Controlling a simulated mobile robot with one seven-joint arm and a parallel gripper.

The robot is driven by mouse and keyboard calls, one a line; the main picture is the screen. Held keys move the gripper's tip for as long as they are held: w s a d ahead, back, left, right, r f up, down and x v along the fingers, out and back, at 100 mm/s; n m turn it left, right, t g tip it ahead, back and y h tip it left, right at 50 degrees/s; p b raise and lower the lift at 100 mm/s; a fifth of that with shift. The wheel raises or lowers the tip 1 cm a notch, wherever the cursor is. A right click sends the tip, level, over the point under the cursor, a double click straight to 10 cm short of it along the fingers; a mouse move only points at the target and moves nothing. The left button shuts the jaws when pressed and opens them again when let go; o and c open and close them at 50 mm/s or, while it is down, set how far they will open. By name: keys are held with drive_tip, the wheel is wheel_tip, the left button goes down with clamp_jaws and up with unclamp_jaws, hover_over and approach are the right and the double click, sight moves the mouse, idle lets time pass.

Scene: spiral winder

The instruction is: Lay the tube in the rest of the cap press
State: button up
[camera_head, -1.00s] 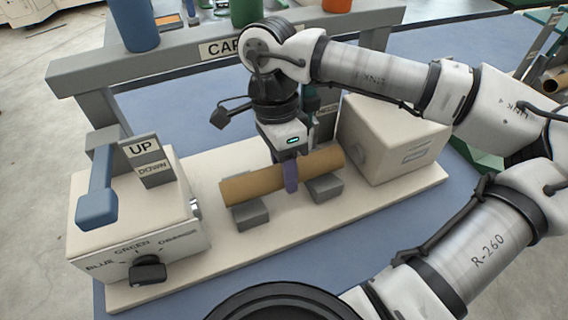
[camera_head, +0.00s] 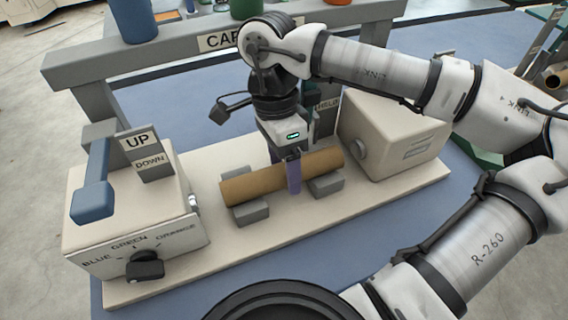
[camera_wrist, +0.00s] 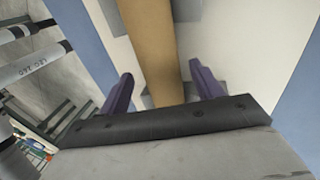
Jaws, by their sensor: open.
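The brown cardboard tube (camera_head: 250,186) lies level across the two grey rest blocks (camera_head: 251,212) of the cap press (camera_head: 190,262). It also shows in the wrist view (camera_wrist: 152,45), running between my fingers. My gripper (camera_head: 290,180) is over the middle of the tube from above, with its purple fingers on either side of it. In the wrist view the fingers (camera_wrist: 160,88) stand apart from the tube, with a gap on each side. The far finger is mostly hidden behind the tube in the head view.
A beige box with a blue lever (camera_head: 93,190), an UP/DOWN plate and a colour dial (camera_head: 145,265) stands at the press's left end. Another beige box (camera_head: 395,135) stands at the right end. A grey rail (camera_head: 180,52) with coloured cups runs behind.

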wheel_tip(320, 180, up, 20)
drive_tip(key=p, duration=0.2)
drive_tip(key=shift+f, duration=0.2)
wheel_tip(320, 180, up, 7)
drive_tip(key=p, duration=0.8)
